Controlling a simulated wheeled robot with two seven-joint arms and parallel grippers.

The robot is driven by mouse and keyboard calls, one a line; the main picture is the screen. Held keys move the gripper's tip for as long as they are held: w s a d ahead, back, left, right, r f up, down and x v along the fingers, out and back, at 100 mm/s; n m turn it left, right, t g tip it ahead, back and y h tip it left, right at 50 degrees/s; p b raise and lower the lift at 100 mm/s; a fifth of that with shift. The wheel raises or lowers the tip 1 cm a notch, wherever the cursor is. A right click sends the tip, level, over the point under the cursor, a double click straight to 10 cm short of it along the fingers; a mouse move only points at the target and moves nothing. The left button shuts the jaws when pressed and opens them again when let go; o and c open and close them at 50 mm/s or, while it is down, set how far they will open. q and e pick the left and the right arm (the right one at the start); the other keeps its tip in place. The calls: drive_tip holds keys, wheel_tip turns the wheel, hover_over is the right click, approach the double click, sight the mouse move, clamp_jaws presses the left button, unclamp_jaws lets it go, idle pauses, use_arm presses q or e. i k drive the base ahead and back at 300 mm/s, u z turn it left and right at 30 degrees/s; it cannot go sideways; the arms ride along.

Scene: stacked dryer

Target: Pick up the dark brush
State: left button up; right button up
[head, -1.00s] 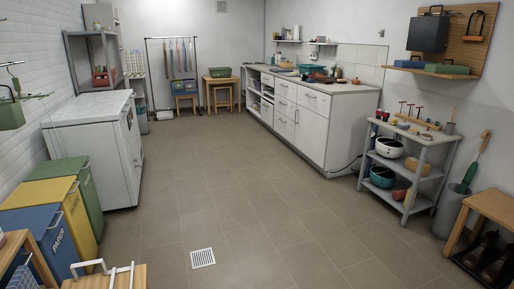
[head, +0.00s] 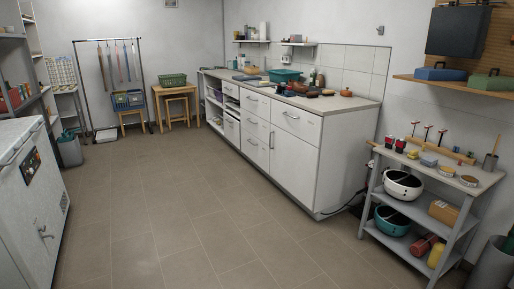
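I cannot pick out a dark brush for sure at this size. Small dark items (head: 313,94) lie on the white counter (head: 352,104) near its right end, too small to name. Several dark-topped upright tools (head: 427,128) stand at the back of the grey shelf unit (head: 478,186) on the right, and I cannot tell whether one is a brush. Neither of my grippers shows in the head view.
A white machine (head: 25,200) stands at the left edge. The tiled floor (head: 185,215) in the middle is clear.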

sight(314, 94)
drive_tip(key=z, duration=0.3)
drive_tip(key=i, duration=2.95)
drive_tip(key=z, duration=0.4)
